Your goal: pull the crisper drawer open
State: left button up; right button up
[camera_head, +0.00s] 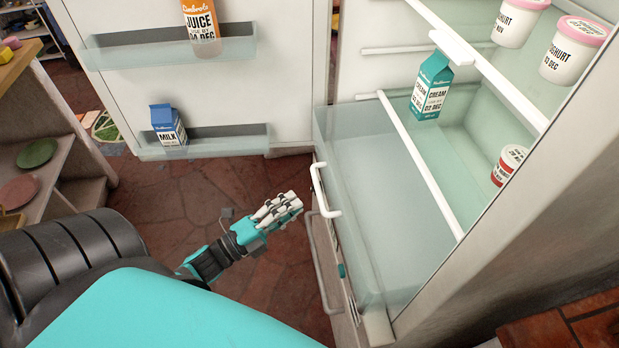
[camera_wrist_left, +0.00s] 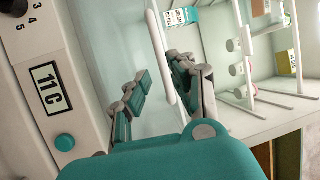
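The crisper drawer (camera_head: 375,190) is a clear bin at the bottom of the open fridge. Its front looks about flush with the fridge, and it appears closed. Its white bar handle (camera_head: 319,190) stands out from the front. My left gripper (camera_head: 285,207) is just left of the handle in the head view, over the floor. In the left wrist view its fingers (camera_wrist_left: 160,88) are spread apart. A white bar (camera_wrist_left: 161,55), seemingly the handle, shows between them in that view; I cannot tell whether they touch it. My right gripper is not in view.
The open fridge door at left holds juice (camera_head: 202,25) and milk (camera_head: 167,126) on its shelves. Cream (camera_head: 432,88) and yoghurt tubs (camera_head: 570,50) stand inside. A grey lower handle (camera_head: 318,265) sits below the drawer. The floor before it is clear.

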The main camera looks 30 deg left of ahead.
pick_arm(q)
jog(key=shift+v, duration=2.25)
jog(key=s+f+n+g+y, duration=0.2)
jog(key=f+n, duration=0.2)
jog(key=f, duration=0.6)
jog(key=s+a+f+n+g+y, duration=0.1)
jog(key=f+n+g+y, duration=0.25)
jog(key=f, duration=0.65)
jog(key=s+f+n+g+y, duration=0.2)
jog(key=f+n, duration=0.3)
jog(key=f, duration=0.5)
jog(key=s+d+f+n+g, duration=0.3)
jog(key=s+d+f+g, duration=0.1)
jog(key=s+f, duration=0.5)
jog(key=s+d+f+n+g, duration=0.3)
jog(key=s+f+g, duration=0.3)
jog(key=s, duration=0.6)
notch_tip(320, 180, down, 3)
jog(key=shift+s+d+r, duration=0.1)
jog(key=shift+s+d, duration=0.2)
jog(key=shift+d, duration=0.05)
jog(key=shift+n, duration=0.25)
